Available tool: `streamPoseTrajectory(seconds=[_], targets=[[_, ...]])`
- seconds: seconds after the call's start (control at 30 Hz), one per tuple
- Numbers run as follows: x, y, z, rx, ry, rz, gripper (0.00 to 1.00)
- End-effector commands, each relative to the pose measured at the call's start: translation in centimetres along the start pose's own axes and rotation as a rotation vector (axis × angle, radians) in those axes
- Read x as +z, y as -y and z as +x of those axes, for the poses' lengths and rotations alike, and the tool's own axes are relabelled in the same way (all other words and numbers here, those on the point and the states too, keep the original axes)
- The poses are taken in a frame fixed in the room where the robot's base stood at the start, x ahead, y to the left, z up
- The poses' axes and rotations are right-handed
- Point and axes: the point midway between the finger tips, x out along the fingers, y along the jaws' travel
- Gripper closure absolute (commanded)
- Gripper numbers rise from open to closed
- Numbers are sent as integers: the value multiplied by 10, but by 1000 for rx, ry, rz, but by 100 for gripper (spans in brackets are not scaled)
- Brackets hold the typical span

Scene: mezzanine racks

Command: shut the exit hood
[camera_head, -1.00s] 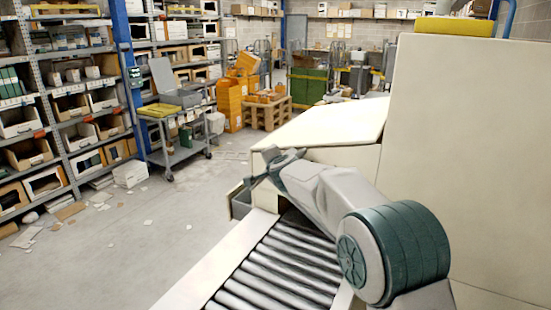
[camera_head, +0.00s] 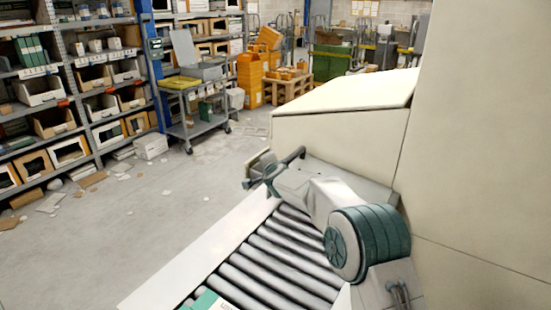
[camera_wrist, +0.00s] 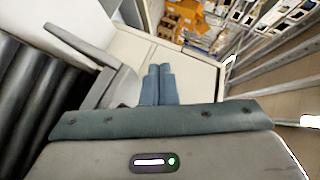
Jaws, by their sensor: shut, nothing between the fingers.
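The cream exit hood (camera_head: 345,95) stands over the far end of the roller conveyor, with a sloped top and a flat face. I cannot tell how far it is open. A dark grey bar (camera_head: 292,157), like a handle, shows at its lower front. My gripper (camera_head: 268,176) is at this bar, low in front of the hood, partly hidden by my wrist. In the wrist view my gripper (camera_wrist: 160,72) has its fingers together and empty, pointing at a cream panel (camera_wrist: 130,45). A grey bracket-like bar (camera_wrist: 85,45) lies left of the fingers; contact is unclear.
The rollers (camera_head: 265,255) run below my arm beside a pale side rail (camera_head: 205,245). A green and white box (camera_head: 210,301) lies on them at the near end. A tall cream cabinet (camera_head: 480,150) closes off the right. The floor at left is open, with scattered papers.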

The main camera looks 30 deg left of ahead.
Motion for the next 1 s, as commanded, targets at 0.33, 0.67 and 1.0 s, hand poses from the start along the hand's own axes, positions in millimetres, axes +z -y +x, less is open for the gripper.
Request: streamPoseTrajectory(seconds=[0.33,0.67,1.0], targets=[[17,-33,17,0,1,1,100],[18,-35,18,-1,0,0,100],[15,-31,16,0,0,0,100]])
